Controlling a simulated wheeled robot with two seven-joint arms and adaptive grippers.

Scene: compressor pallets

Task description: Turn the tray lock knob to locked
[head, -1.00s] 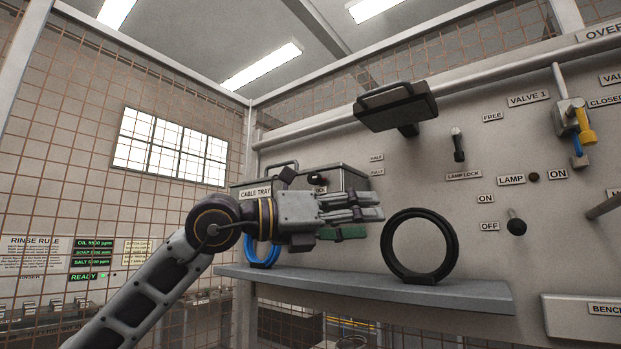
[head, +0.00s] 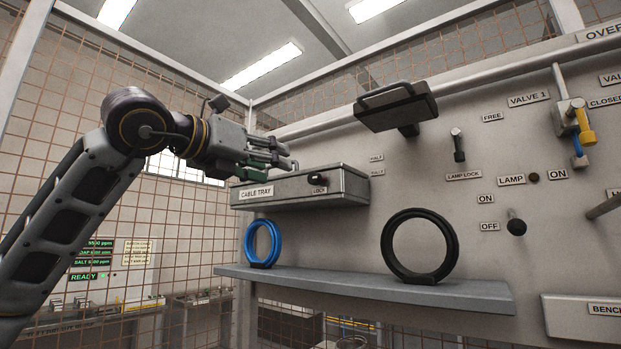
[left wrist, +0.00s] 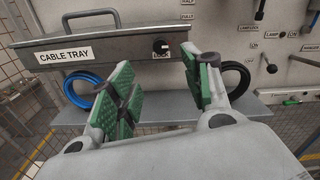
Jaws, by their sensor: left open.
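The cable tray (head: 346,187) is a grey metal box on the wall, with a CABLE TRAY label on its front; it also shows in the left wrist view (left wrist: 122,48). Its small dark lock knob (head: 318,178) sits on the front face just above the LOCK label. The knob also shows in the left wrist view (left wrist: 160,45), ahead between the fingers; its exact angle is too small to read. My left gripper (head: 288,158) is open and empty, above and left of the knob in the head view, apart from it. Its green-padded fingers spread wide in the wrist view (left wrist: 156,66).
Below the tray, a shelf (head: 350,286) carries a blue ring (head: 249,245) and a black ring (head: 384,246). A dark handled box (head: 415,108) juts from the wall above right. The lamp lock lever (head: 459,150) and valve 1 (head: 567,112) are farther right.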

